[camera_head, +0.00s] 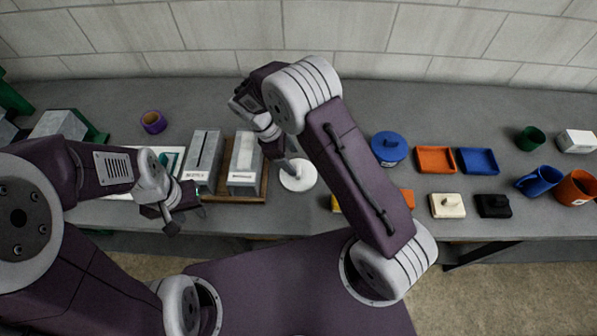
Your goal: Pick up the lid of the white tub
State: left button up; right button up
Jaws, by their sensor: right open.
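The white tub (299,182) is a round white shape on the workbench, seen from above just right of the wooden board. Its lid covers the top as far as I can see, and part of it is hidden by my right gripper. My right gripper (284,160) is open and points down over the lid's upper left part. I cannot tell whether it touches the lid. My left gripper (174,224) is at the bench's front edge, left of the tub and away from it. Whether its jaws are open or shut is unclear.
Two grey boxes (204,152) stand left of the tub, one on a wooden board (240,197). A blue lidded pot (389,147), orange tray (436,157), blue tray (478,158) and mugs (540,180) lie right. The bench's back middle is clear.

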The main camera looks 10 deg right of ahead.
aim_at(298, 169)
jog(key=shift+d+f, duration=0.15)
jog(key=shift+d, duration=0.05)
jog(key=x, duration=0.1)
jog(key=p+x, duration=0.1)
jog(key=x, duration=0.2)
jog(key=shift+s+a+f, duration=0.25)
jog(key=shift+a, duration=0.05)
jog(key=shift+w+d+f, duration=0.1)
jog(key=shift+d+f, duration=0.1)
jog(key=shift+f, duration=0.1)
jog(key=c, duration=1.4)
